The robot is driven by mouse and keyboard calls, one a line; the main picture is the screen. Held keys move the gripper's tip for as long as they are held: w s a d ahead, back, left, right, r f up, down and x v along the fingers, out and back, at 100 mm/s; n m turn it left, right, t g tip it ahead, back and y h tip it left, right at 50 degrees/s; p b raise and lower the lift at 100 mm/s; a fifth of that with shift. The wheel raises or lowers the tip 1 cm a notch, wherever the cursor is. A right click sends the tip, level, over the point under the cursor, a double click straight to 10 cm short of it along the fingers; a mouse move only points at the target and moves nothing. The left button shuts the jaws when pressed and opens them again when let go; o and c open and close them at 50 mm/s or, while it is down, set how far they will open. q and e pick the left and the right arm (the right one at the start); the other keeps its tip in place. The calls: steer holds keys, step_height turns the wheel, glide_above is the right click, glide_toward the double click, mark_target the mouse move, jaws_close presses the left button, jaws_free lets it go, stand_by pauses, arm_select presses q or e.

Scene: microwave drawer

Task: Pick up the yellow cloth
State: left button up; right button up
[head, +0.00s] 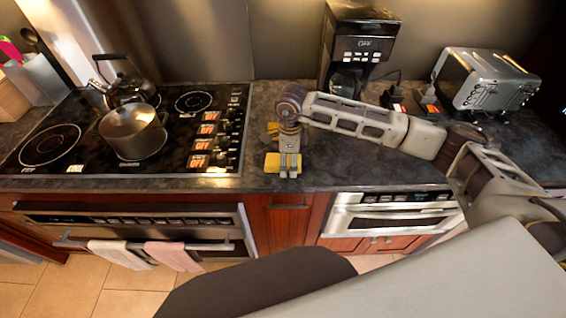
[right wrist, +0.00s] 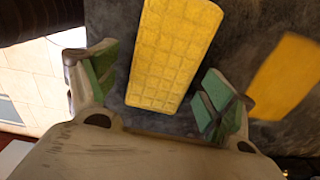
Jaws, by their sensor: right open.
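A yellow cloth (head: 271,163) with a grid pattern lies flat on the dark counter near its front edge, right of the cooktop. In the right wrist view the cloth (right wrist: 172,50) shows between the two open fingers (right wrist: 158,75), with nothing held. I cannot tell how high the fingertips are above it. A second, plainer yellow piece (right wrist: 285,78) lies to the right in the wrist view; in the head view it (head: 272,128) is behind, partly hidden by my gripper. My left gripper is not in view.
A cooktop (head: 60,165) with a pot (head: 133,132) and a kettle (head: 124,85) is on the left. A coffee maker (head: 360,45) and a toaster (head: 488,80) stand behind my right arm. Towels (head: 172,256) hang on the oven handle below.

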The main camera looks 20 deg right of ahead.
mark_target(289, 160)
steer(key=shift+c, duration=1.1)
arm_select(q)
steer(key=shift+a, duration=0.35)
arm_select(e)
steer(key=c, duration=0.8)
steer(key=shift+r, duration=0.1)
step_height(289, 160, up, 8)
steer(key=shift+r+b, duration=0.2)
steer(key=shift+b, duration=0.5)
steer(key=shift+r, duration=0.6)
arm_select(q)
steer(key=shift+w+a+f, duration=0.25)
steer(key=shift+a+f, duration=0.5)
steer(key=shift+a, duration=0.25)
arm_select(e)
steer(key=shift+r, duration=0.15)
